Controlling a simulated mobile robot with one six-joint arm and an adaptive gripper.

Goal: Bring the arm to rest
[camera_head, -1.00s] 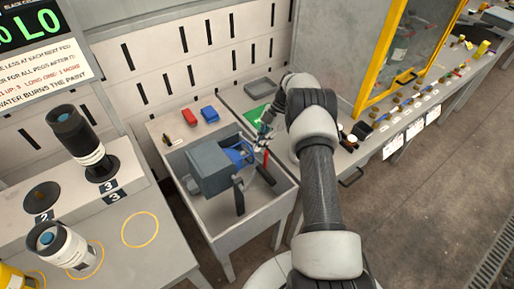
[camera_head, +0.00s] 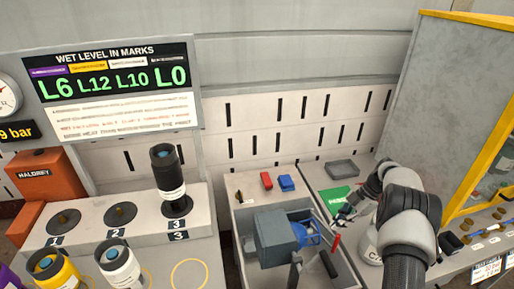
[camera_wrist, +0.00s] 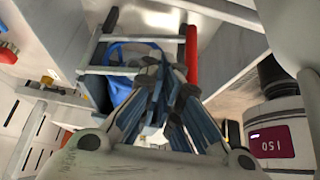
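My gripper (camera_head: 343,217) is at the right of the head view, above the right side of the grey bench. In the wrist view its two fingers (camera_wrist: 166,78) converge in the middle with their tips close together, and nothing shows between them. Part of the finger tips overlaps a blue item (camera_wrist: 122,60) behind them. My arm reaches in from the lower right and is bent. Its gripper is near a grey box-shaped device (camera_head: 275,238) with a blue part (camera_head: 306,234), which sits in a shallow basin; I cannot tell the exact gap.
A red-tipped lever (camera_head: 336,243) stands beside the device. Red (camera_head: 266,180) and blue (camera_head: 286,183) blocks lie behind it. A dark cylinder (camera_head: 166,170) stands on peg 3. White (camera_head: 117,263) and yellow (camera_head: 52,270) cylinders stand in front. A yellow-framed panel (camera_head: 490,140) rises at right.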

